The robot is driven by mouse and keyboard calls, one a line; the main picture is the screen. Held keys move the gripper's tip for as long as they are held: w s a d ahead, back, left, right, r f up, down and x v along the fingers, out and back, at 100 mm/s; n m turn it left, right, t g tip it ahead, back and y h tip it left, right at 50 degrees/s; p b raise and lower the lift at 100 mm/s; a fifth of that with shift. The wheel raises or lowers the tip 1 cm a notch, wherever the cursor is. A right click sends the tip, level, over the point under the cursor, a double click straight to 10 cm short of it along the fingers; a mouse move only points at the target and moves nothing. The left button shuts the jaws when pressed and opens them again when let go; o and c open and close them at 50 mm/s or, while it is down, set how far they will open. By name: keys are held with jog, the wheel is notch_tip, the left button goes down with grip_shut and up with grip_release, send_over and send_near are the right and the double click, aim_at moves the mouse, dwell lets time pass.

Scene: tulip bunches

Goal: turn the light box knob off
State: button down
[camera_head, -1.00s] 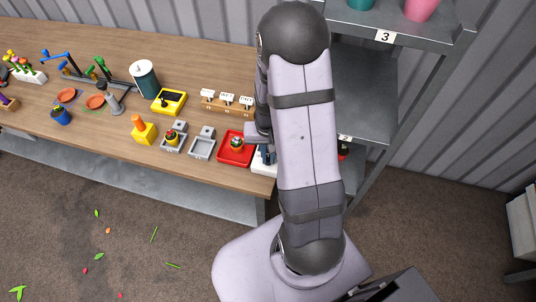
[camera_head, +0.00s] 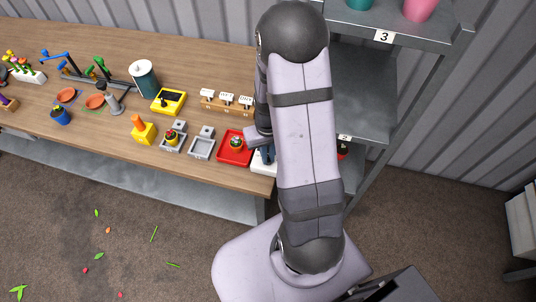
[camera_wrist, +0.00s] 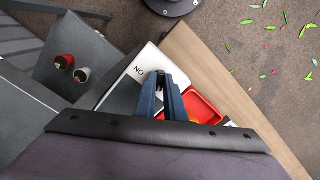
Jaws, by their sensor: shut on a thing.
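The light box (camera_wrist: 147,56) is a white box with a dark panel and lettering that reads "NO" from this side in the wrist view. It sits at the table's right end, and only its white edge (camera_head: 262,169) shows beside my arm in the head view. My gripper (camera_wrist: 161,78) points down over the box with its two blue fingers close together. It is shut on the dark knob, which is mostly hidden between the fingertips. The knob's setting cannot be read. In the head view, the gripper (camera_head: 267,153) is mostly behind my arm.
A red tray (camera_head: 222,159) with a potted plant stands just left of the light box. A grey shelf (camera_head: 365,95) stands close on the right.

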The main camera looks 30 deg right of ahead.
jog(key=c, duration=1.8)
grip_release()
jog(key=shift+c, duration=0.2)
jog(key=shift+r, duration=0.2)
jog(key=shift+r+b, duration=0.7)
jog(key=shift+r, duration=2.8)
jog(key=s+a+f+m+g, duration=0.1)
jog(key=s+a+g, duration=0.1)
jog(key=s, duration=0.4)
jog(key=s+a+r+n+t, duration=0.2)
jog(key=s+a+r+n, duration=0.1)
jog(key=a, duration=0.5)
jog(key=shift+s+a+r, duration=0.3)
jog(key=shift+s+r, duration=0.2)
jog(key=shift+r, duration=0.7)
